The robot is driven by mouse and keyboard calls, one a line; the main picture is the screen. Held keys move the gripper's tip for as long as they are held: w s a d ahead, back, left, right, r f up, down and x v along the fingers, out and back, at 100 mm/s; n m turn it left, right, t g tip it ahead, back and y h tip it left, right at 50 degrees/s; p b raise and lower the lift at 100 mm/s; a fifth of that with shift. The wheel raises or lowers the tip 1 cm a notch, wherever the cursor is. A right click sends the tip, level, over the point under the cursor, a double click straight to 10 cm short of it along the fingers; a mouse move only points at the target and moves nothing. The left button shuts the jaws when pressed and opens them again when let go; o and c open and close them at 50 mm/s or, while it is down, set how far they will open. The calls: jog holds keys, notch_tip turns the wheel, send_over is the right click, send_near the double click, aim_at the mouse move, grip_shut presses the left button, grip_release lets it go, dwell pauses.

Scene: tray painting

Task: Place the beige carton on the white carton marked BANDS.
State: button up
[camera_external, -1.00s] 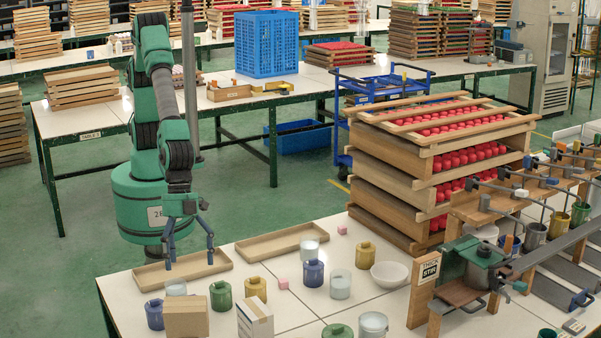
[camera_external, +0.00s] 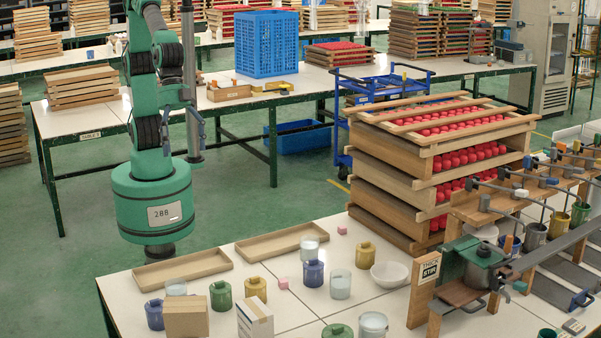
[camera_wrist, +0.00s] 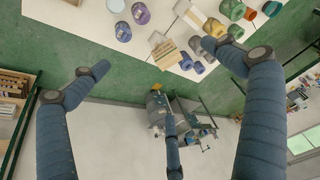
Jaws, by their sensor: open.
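The beige carton (camera_external: 187,318) stands at the front left of the near table, in front of a blue and a green jar. The white carton (camera_external: 255,318) stands just to its right, apart from it, with a beige strip on top; its marking is not readable. My gripper (camera_external: 197,132) is raised beside my arm, behind the near table and well away from both cartons. In the wrist view its blue fingers (camera_wrist: 155,57) are spread wide with nothing between them. A beige box, apparently the beige carton (camera_wrist: 166,54), shows near the table edge there.
Several coloured jars (camera_external: 313,273), a white bowl (camera_external: 389,274) and small pink blocks stand around the cartons. Two shallow wooden trays (camera_external: 183,269) lie along the far edge. Stacked crates (camera_external: 395,205) and a tool rack block the right side. Bare tabletop lies between the jars.

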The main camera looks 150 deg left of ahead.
jog(key=s+a+r+n, duration=0.1)
jog(key=s+a, duration=0.2)
jog(key=s, duration=1.1)
jog(key=s+a+r+n+y, duration=0.1)
jog(key=s+a, duration=0.2)
jog(key=s, duration=1)
jog(key=shift+s+r+n+t, duration=0.3)
jog(key=shift+s+r+t, duration=0.05)
jog(key=shift+s+t, duration=0.05)
jog(key=shift+a+f, duration=0.1)
jog(key=shift+f+b, duration=0.95)
jog(key=shift+b, duration=0.15)
